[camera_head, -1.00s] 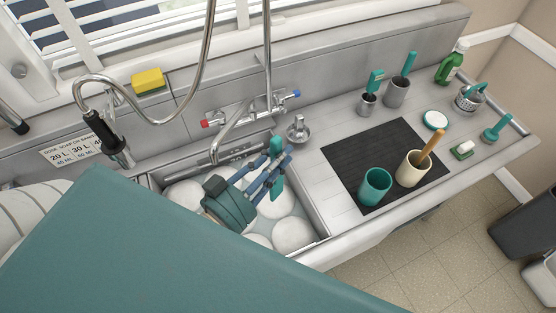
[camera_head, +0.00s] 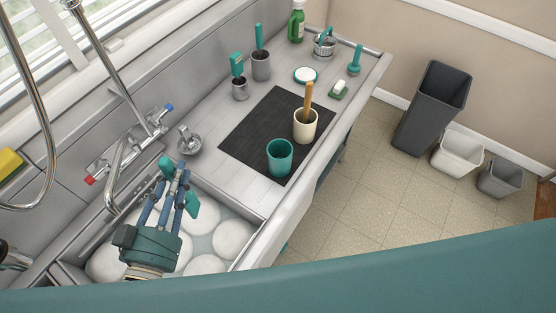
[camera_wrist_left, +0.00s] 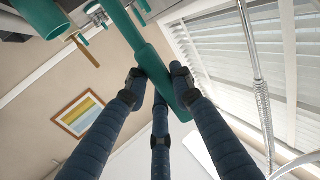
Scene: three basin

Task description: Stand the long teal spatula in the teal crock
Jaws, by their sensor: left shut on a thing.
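The teal crock (camera_head: 280,157) stands upright on the black mat, with its mouth open and nothing seen in it. My left gripper (camera_head: 178,180) is above the basin, to the left of the crock, shut on the long teal spatula (camera_head: 193,205). In the left wrist view the spatula (camera_wrist_left: 153,62) runs slantwise between the fingertips (camera_wrist_left: 158,80), one end toward the top of the picture. In the head view the fingers hide its middle. My right gripper is not in view.
A cream crock (camera_head: 305,127) with a wooden-handled tool stands beside the teal crock on the black mat (camera_head: 250,145). Two grey canisters (camera_head: 261,66) with teal tools stand behind. White plates (camera_head: 234,238) lie in the basin. The faucet (camera_head: 122,165) rises at its back.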

